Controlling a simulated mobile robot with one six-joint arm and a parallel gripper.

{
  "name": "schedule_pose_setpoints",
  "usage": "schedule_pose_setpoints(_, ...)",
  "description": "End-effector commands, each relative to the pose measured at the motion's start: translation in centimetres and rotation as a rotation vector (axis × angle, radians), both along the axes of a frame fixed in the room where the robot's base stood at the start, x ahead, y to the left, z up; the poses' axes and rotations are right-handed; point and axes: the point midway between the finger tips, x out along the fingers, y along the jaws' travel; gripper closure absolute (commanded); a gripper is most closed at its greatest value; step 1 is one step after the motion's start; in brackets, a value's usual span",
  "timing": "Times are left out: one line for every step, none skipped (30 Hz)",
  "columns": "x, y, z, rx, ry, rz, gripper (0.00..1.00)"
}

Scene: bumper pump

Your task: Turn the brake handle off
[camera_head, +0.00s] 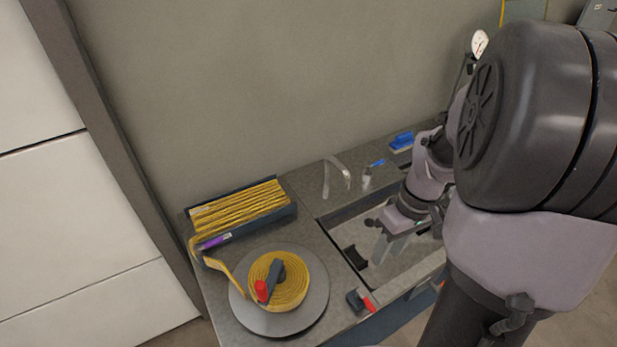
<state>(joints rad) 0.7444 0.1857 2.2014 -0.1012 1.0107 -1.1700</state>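A dark lever with a red end (262,290) lies across the yellow hose coil (290,293) on a round grey reel plate at the front left. A second small dark handle with a red end (369,304) sits at the front edge of the deck, right of the reel. I cannot tell for sure which of these is the brake handle. My gripper (392,250) hangs over the recessed bay, right of and behind both handles, and touches neither. Its pale fingers look apart with nothing between them. My arm hides the right part of the deck.
A dark tray (262,224) of folded yellow hose stands at the back left against the wall. A curved silver pipe (338,170), a blue part (401,141) and a pressure gauge (479,43) stand along the back. The recessed bay (350,222) has raised edges.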

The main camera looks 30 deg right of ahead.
Motion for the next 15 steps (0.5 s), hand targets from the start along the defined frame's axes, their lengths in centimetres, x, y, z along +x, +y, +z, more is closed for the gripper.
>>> schedule_pose_setpoints(-0.6,-1.0,-0.2,0.019,0.014,0.014,0.63)
schedule_pose_setpoints(-0.8,-1.3,-0.5,0.026,0.017,0.024,0.63)
schedule_pose_setpoints(-1.0,-1.6,-0.9,0.032,0.02,0.034,0.63)
schedule_pose_setpoints(-1.0,-1.7,-1.0,0.034,0.02,0.039,0.63)
schedule_pose_setpoints(-1.0,-1.7,-1.2,0.034,0.02,0.041,0.63)
schedule_pose_setpoints(-1.0,-1.6,-1.4,0.034,0.02,0.042,0.63)
schedule_pose_setpoints(-1.0,-1.6,-1.6,0.033,0.02,0.043,0.63)
schedule_pose_setpoints(-1.0,-1.5,-2.0,0.033,0.021,0.043,0.63)
schedule_pose_setpoints(-1.1,-1.3,-2.8,0.034,0.022,0.043,0.63)
schedule_pose_setpoints(-1.1,-1.2,-3.5,0.034,0.022,0.043,0.63)
schedule_pose_setpoints(-1.1,-1.0,-4.3,0.035,0.023,0.042,0.63)
schedule_pose_setpoints(-1.2,-0.8,-5.5,0.035,0.023,0.043,0.63)
schedule_pose_setpoints(-1.2,-0.6,-6.4,0.035,0.023,0.043,0.63)
schedule_pose_setpoints(-1.2,-0.4,-7.4,0.035,0.023,0.043,0.63)
schedule_pose_setpoints(-1.2,-0.1,-8.6,0.035,0.023,0.044,0.63)
